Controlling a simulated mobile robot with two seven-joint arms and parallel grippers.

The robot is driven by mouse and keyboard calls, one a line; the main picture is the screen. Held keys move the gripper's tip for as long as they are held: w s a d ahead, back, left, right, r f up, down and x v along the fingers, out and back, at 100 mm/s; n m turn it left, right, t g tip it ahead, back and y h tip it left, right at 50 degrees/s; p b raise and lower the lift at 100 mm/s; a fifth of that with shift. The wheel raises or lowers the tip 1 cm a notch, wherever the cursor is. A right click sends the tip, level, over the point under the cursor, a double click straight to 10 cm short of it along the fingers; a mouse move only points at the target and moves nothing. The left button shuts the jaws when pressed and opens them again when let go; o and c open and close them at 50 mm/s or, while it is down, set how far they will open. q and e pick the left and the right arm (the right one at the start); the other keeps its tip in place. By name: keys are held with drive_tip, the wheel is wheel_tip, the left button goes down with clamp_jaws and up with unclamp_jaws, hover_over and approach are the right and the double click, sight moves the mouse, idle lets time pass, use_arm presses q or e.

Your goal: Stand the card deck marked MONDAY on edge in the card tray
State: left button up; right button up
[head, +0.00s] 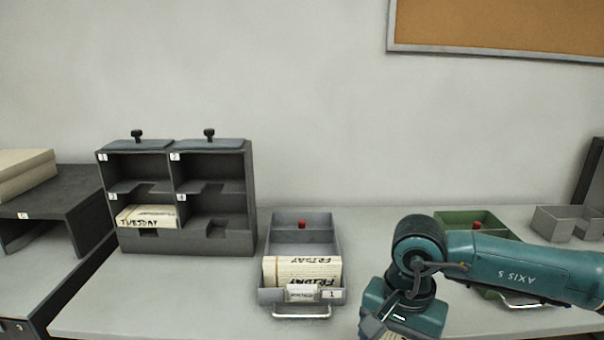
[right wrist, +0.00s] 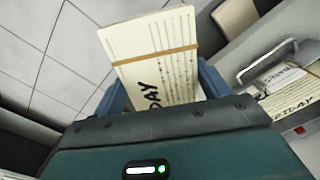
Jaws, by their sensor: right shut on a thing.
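My right gripper (head: 382,330) is low at the front of the table, right of the grey card tray (head: 338,245). It is shut on a card deck (right wrist: 165,45), cream with a brown band, in the right wrist view. Only "DAY" of its marking shows there, so I cannot read the whole word. In the head view only a bit of this deck shows at the bottom edge. The grey tray has a front handle and a "1" label. A deck marked FRIDAY (head: 302,270) stands in its front part; the back part looks empty except for a red knob. My left gripper is out of view.
A dark rack (head: 248,200) with numbered compartments stands left of the tray, holding a TUESDAY deck (head: 148,217). A green tray (head: 450,217) is partly hidden behind my right arm. Small grey bins (head: 560,224) stand far right. Table is clear between rack and grey tray.

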drive_tip(key=s+d+f+n, duration=0.2)
drive_tip(key=d+n, duration=0.3)
drive_tip(key=n, duration=0.1)
drive_tip(key=shift+s+d+n, duration=0.2)
drive_tip(key=shift+s+n, duration=0.1)
drive_tip(key=shift+s, duration=0.1)
